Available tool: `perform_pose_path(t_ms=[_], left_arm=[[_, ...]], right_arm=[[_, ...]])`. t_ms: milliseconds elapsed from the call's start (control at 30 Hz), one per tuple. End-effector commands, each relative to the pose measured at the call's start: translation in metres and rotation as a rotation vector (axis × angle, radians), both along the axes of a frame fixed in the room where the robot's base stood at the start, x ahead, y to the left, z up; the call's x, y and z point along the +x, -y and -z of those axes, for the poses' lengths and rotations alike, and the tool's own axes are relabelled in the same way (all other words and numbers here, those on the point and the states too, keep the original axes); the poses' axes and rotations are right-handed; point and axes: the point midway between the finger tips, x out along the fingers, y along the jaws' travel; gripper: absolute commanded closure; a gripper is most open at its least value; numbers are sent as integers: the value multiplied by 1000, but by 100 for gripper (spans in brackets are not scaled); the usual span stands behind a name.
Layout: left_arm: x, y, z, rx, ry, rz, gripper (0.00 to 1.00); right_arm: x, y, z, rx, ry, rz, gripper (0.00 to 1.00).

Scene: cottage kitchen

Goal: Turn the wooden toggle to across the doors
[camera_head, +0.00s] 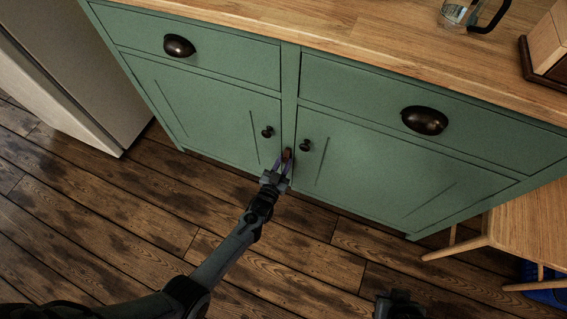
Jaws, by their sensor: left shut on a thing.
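The wooden toggle (287,154) is a small brown piece on the strip between the two green cabinet doors, a little below the round knobs. The left door (205,108) and the right door (385,180) are both closed. My left gripper (283,161) reaches up from below and is shut on the toggle. The fingers partly hide the toggle, and its exact angle is hard to tell. Part of my right arm shows at the bottom edge, but its fingers are not in view.
Dark round knobs (267,132) (305,145) sit close above the toggle on each side. Drawers with cup pulls (424,120) are above. A wooden chair (530,225) stands at the right, a pale appliance (75,75) at the left. The plank floor in front is clear.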

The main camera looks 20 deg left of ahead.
Motion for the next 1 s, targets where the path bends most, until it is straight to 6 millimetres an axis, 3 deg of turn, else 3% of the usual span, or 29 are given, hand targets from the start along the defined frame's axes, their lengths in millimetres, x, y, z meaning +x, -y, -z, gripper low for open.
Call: perform_pose_path(t_ms=[1000], left_arm=[[1, -12, -9, 932, 20, 2, 100]], right_arm=[[0, -2, -24, 8, 0, 6, 100]])
